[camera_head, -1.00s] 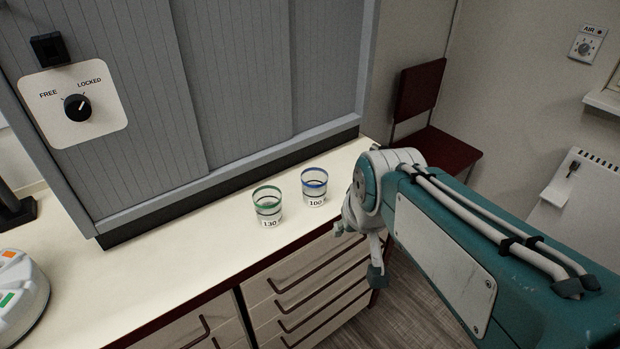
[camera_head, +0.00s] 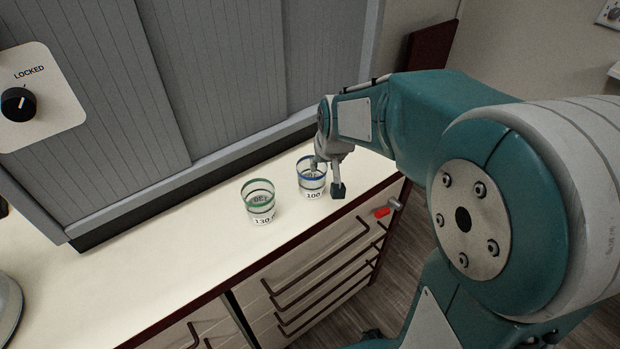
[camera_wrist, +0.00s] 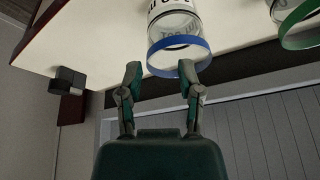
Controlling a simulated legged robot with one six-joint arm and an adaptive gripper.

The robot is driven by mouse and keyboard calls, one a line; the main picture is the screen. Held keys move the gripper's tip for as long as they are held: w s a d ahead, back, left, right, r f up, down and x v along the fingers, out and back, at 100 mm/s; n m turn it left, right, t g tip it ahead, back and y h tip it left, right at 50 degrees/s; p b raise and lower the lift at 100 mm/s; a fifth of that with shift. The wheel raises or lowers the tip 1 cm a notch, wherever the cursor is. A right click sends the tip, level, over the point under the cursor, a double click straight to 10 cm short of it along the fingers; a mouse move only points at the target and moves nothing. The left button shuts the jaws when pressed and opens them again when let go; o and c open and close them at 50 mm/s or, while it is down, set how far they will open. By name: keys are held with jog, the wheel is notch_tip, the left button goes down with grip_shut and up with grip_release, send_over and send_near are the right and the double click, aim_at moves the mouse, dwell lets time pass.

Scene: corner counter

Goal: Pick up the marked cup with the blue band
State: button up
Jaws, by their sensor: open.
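The clear cup with the blue rim band (camera_head: 308,185), labelled 100, stands upright on the counter near its front edge. A clear cup with a green rim band (camera_head: 259,205), labelled 130, stands to its left. My gripper (camera_head: 326,176) is open at the blue-banded cup; one finger overlaps its rim and the other hangs at its right. In the wrist view, which looks upside down, my gripper (camera_wrist: 160,72) has its fingertips close to the blue rim (camera_wrist: 180,56). The right fingertip overlaps the rim. I cannot tell whether it touches.
A grey shuttered cabinet (camera_head: 230,70) stands behind the cups. The counter (camera_head: 170,265) is bare to the left of the cups. Drawers with dark handles (camera_head: 320,265) lie below its front edge. A red piece (camera_head: 382,212) shows at the counter's right end.

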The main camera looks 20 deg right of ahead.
aim_at(326, 167)
jog(key=x, duration=0.4)
jog(key=d+x, duration=0.1)
jog(key=x, duration=0.1)
jog(key=shift+w+r, duration=0.15)
jog(key=shift+w, duration=0.15)
jog(key=shift+w+f, duration=0.15)
jog(key=shift+f, duration=0.15)
grip_shut()
